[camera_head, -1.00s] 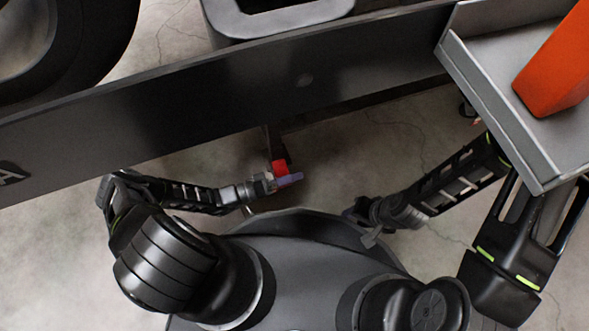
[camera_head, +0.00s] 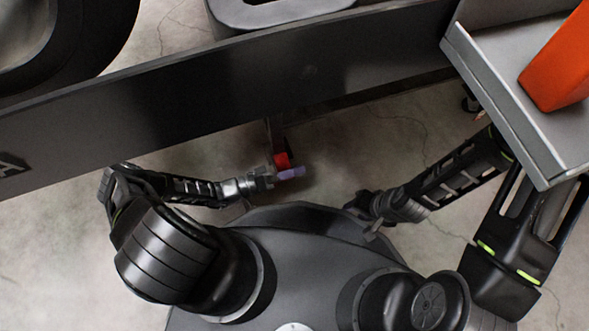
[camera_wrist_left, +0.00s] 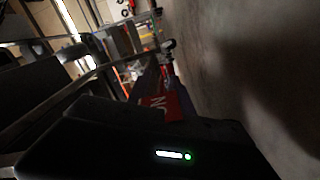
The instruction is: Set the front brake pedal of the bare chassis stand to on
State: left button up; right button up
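A small red part (camera_head: 282,160) shows below the long dark beam of the stand, at the end of a thin dark bar, with a lavender piece (camera_head: 291,173) beside it. I cannot tell which of these is the brake pedal. My left gripper (camera_head: 268,178) is right at these parts, on their left; its fingers are too small and dark to read. In the left wrist view a red surface with white lettering (camera_wrist_left: 158,102) lies just beyond the dark gripper body. My right gripper (camera_head: 362,212) hangs low, apart from the red part; its fingers are unclear.
The long dark beam (camera_head: 230,92) crosses above both grippers. A grey tray (camera_head: 510,115) with an orange block (camera_head: 560,62) stands at the right, close to my right arm. A black tyre (camera_head: 105,45) is at the upper left. Bare concrete floor (camera_head: 400,145) lies between the grippers.

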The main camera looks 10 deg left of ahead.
pick_arm(q)
jog(key=p+v, duration=0.1)
jog(key=v, duration=0.6)
jog(key=shift+s+a+p, duration=0.25)
jog(key=shift+a+p, duration=0.05)
jog(key=shift+a, duration=0.05)
dwell(0.4)
